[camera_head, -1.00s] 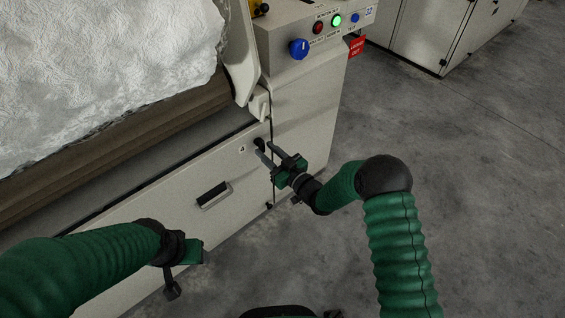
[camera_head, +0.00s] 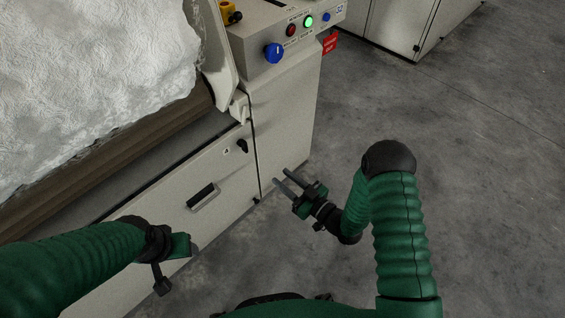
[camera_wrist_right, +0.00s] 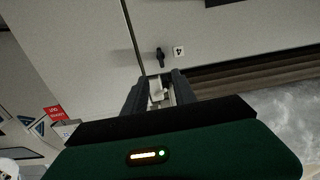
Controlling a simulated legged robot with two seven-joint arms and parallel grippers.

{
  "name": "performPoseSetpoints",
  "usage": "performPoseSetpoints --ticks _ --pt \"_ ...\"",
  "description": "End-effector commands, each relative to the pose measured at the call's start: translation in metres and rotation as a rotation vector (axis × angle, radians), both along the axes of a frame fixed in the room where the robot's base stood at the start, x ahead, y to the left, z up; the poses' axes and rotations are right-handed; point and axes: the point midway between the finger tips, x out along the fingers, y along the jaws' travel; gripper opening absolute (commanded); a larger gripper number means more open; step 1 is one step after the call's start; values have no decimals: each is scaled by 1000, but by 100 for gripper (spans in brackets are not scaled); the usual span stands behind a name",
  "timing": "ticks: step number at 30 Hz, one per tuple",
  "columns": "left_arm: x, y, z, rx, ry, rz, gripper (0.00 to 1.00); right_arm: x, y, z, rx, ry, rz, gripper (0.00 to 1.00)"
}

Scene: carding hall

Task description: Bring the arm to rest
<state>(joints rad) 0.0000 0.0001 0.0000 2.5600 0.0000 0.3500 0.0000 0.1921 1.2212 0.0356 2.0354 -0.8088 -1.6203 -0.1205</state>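My right gripper (camera_head: 285,180) is in the middle of the head view, in front of the machine's lower cabinet. In the right wrist view the same gripper (camera_wrist_right: 158,85) points at the cabinet panel. A small black latch (camera_head: 242,146) sits beside a label marked 4 (camera_head: 227,151); the latch (camera_wrist_right: 160,56) also shows beyond the fingers in the wrist view, clear of them. My left gripper (camera_head: 172,265) is at the lower left, seen mostly from behind; whether its fingers are open is unclear.
The pale machine cabinet (camera_head: 285,120) carries a blue knob (camera_head: 273,52), a red button (camera_head: 292,29), a lit green button (camera_head: 308,22) and a red tag (camera_head: 330,42). A panel handle (camera_head: 203,196) is near my left gripper. White fibre (camera_head: 90,80) lies upper left. Grey floor (camera_head: 480,190) is clear at right.

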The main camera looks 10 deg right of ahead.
Motion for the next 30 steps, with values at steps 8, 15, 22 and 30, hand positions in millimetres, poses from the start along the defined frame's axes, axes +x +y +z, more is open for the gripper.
performPoseSetpoints --ticks 8,15,22,30 --pt "0 0 0 0 0 0 62 15 -6 5 -103 74 -34 33" --pt "0 0 0 0 0 0 62 -1 -73 30 -425 543 -304 33" --pt "0 0 0 0 0 0 62 -105 -105 57 -461 972 -489 33" --pt "-1 0 34 0 2 0 62 -208 -95 111 -403 1295 -541 33"
